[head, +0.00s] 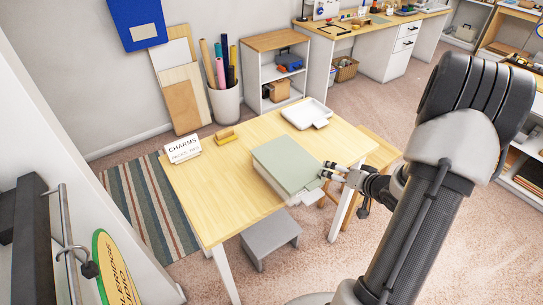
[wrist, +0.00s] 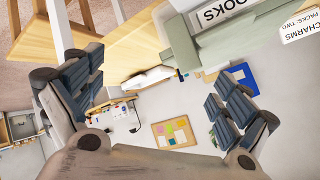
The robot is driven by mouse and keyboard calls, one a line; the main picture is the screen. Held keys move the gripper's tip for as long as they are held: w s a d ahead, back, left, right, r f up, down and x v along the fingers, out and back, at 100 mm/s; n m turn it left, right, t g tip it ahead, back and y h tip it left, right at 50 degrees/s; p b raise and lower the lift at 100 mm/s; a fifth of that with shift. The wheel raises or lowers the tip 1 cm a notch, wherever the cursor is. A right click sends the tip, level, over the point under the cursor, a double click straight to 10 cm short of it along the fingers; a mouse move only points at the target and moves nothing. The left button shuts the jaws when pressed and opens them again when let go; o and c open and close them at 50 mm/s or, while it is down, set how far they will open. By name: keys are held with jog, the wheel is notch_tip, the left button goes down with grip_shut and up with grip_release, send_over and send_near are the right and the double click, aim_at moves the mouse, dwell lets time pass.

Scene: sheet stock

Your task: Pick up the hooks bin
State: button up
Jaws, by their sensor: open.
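The hooks bin (head: 284,160) appears to be the pale green, flat-topped block on the near right part of the wooden table. In the wrist view a pale green body (wrist: 205,50) and a white label reading "OOKS" show at the top, partly cut off by the frame. My gripper (head: 334,172) is at the block's right edge, beyond the table's right side. I cannot tell if it touches. In the wrist view my gripper (wrist: 162,92) has its two dark padded fingers wide apart, with nothing held between them.
On the table (head: 215,205) stand a "CHARMS" card (head: 184,149), a small yellow-brown item (head: 226,135) and a white tray (head: 306,113). A grey step stool (head: 270,238) is below the front edge. The table's front left is clear.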

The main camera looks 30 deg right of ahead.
aim_at(321, 197)
jog(key=s+a+f+m+t+y, duration=0.2)
jog(key=s+a+f+m+t, duration=0.15)
jog(key=s, duration=0.25)
jog(key=s+a+f+m+t+y, duration=0.1)
jog(key=s+a+f+m+t, duration=0.1)
jog(key=s+f+m+t, duration=0.25)
jog(key=w+b, duration=0.1)
jog(key=w, duration=0.2)
jog(key=w+r+b, duration=0.1)
jog(key=w, duration=0.3)
jog(key=w+a, duration=0.1)
jog(key=w, duration=0.2)
jog(key=shift+w+r+b, duration=0.2)
jog(key=shift+r+b, duration=0.1)
jog(key=shift+b, duration=0.1)
jog(key=w, duration=0.2)
jog(key=w+b, duration=0.1)
jog(key=w, duration=0.1)
jog(key=shift+w+a+f+b, duration=0.1)
jog(key=shift+a+f+b, duration=0.05)
jog(key=shift+f+b, duration=0.2)
jog(key=shift+w, duration=0.5)
jog(key=shift+c, duration=0.5)
jog(key=shift+r, duration=0.1)
jog(key=c, duration=1.3)
